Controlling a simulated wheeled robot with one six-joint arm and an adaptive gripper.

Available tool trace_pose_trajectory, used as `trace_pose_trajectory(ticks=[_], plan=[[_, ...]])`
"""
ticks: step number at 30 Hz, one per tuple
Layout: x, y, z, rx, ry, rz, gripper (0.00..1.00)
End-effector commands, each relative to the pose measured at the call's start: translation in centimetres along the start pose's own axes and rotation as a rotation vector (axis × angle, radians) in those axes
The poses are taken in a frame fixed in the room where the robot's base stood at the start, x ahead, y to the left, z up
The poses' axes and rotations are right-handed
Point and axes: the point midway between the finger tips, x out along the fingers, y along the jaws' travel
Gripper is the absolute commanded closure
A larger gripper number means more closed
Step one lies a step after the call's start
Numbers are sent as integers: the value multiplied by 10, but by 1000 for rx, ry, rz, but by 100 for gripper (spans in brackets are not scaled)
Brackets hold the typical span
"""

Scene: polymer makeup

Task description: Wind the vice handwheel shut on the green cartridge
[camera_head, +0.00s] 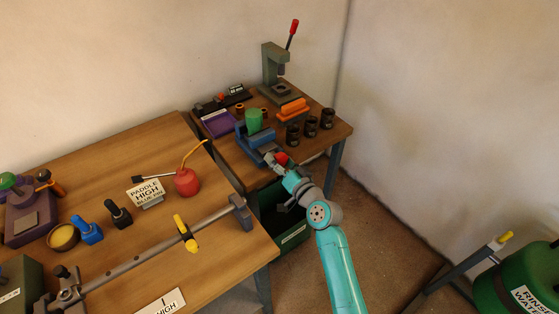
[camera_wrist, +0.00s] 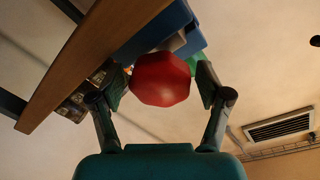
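The blue vice (camera_head: 257,143) stands near the front edge of the rear table. The green cartridge (camera_head: 254,119) stands upright at the vice, seemingly between its jaws; whether they touch it cannot be told. A bit of green shows behind the handwheel in the wrist view (camera_wrist: 196,62). The red handwheel (camera_head: 281,158) faces out from the vice's front; in the wrist view it is a red, many-sided knob (camera_wrist: 160,79). My gripper (camera_wrist: 162,82) is at the handwheel, one finger on each side. Its fingers look spread, with at most a thin gap to the rim.
Behind the vice are an arbor press (camera_head: 275,63) with a red-tipped lever, an orange block (camera_head: 293,108), a purple tray (camera_head: 219,124) and black cups (camera_head: 311,126). A green bin (camera_head: 292,236) stands below my arm. The nearer bench (camera_head: 205,255) holds a red oil can (camera_head: 187,181).

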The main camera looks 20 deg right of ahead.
Motion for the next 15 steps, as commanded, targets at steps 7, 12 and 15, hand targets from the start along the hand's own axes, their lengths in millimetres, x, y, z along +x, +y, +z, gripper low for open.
trace_pose_trajectory(ticks=[7,12,15], plan=[[0,0,0,0,0,-1,18],[-6,0,0,0,-1,0,18],[-19,1,1,1,-1,1,18]])
